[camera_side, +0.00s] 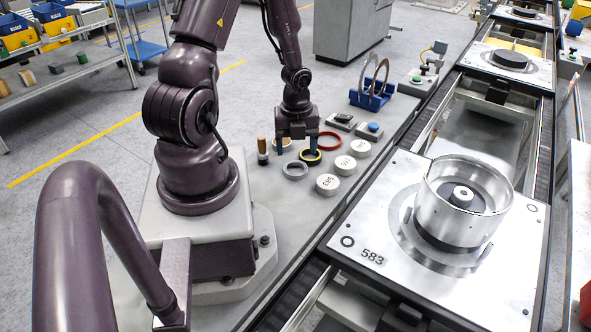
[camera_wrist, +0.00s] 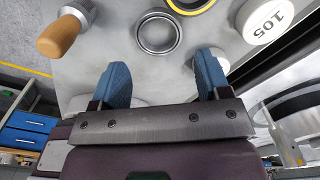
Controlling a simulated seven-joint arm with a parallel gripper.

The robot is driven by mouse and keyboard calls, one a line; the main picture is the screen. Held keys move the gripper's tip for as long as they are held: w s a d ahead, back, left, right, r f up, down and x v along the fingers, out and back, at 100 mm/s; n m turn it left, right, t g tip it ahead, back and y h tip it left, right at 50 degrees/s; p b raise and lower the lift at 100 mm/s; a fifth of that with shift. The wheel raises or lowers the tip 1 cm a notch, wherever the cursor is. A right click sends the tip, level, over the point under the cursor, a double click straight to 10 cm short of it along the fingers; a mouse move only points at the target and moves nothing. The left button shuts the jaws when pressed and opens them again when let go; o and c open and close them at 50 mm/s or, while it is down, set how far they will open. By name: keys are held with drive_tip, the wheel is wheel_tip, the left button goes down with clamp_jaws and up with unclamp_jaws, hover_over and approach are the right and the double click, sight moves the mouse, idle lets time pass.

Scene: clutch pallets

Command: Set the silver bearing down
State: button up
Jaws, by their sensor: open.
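The silver bearing (camera_side: 295,177) is a grey ring lying flat on the bench top. It also shows in the wrist view (camera_wrist: 158,54), just beyond my fingertips and roughly midway between them. My gripper (camera_side: 297,147) hangs above the bench with its blue fingers apart and nothing between them; the wrist view shows both fingers too (camera_wrist: 162,68). The fingers do not touch the ring in the wrist view. The exact height of the fingertips above the bench is hard to tell.
A yellow-rimmed ring (camera_side: 311,161), a red ring (camera_side: 338,138) and white numbered discs (camera_side: 328,184) lie close by. A wooden-handled tool (camera_side: 262,147) stands left. A conveyor pallet marked 583 (camera_side: 350,225) carries a clear-walled metal drum (camera_side: 440,205). A blue rack (camera_side: 370,101) stands behind.

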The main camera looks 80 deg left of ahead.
sight(296, 173)
drive_tip(key=shift+s+f, duration=0.15)
drive_tip(key=shift+f, duration=2.85)
drive_tip(key=shift+c, duration=0.3)
drive_tip(key=c, duration=0.6)
drive_tip(key=shift+r, duration=0.1)
drive_tip(key=shift+c, duration=0.2)
